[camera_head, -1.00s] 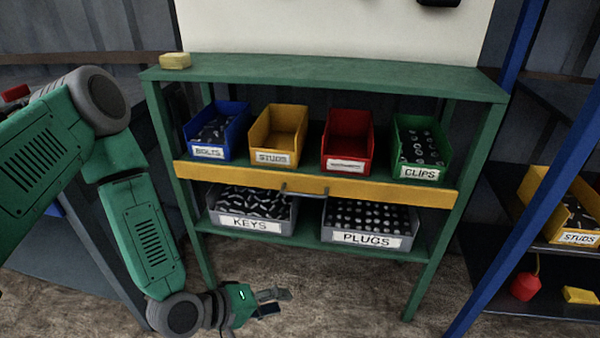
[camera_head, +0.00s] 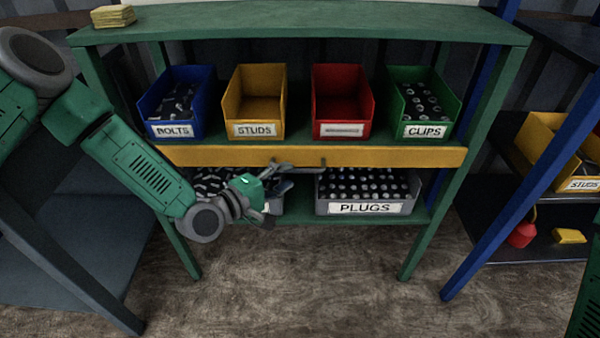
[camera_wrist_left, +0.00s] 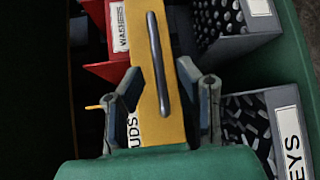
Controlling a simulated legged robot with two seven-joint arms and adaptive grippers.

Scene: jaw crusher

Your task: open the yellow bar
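The yellow bar (camera_head: 400,157) runs across the front of the green shelf, below the upper bins. A dark handle (camera_head: 322,163) is fixed to its middle; part of it is hidden by my left gripper in the head view. My left gripper (camera_head: 284,177) is at the bar's front, just left of and near the handle. In the left wrist view the bar (camera_wrist_left: 148,112) and its whole handle (camera_wrist_left: 157,65) show ahead of the gripper. The two fingers (camera_wrist_left: 166,85) stand apart with nothing held, and the handle's near end lies between them. My right gripper is not in view.
Blue (camera_head: 153,103), yellow (camera_head: 240,108), red (camera_head: 325,110) and green (camera_head: 452,105) bins stand above the bar. A grey PLUGS bin (camera_head: 411,190) and a partly hidden KEYS bin (camera_wrist_left: 257,50) sit below. A blue post (camera_head: 520,205) stands at right. The floor in front is clear.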

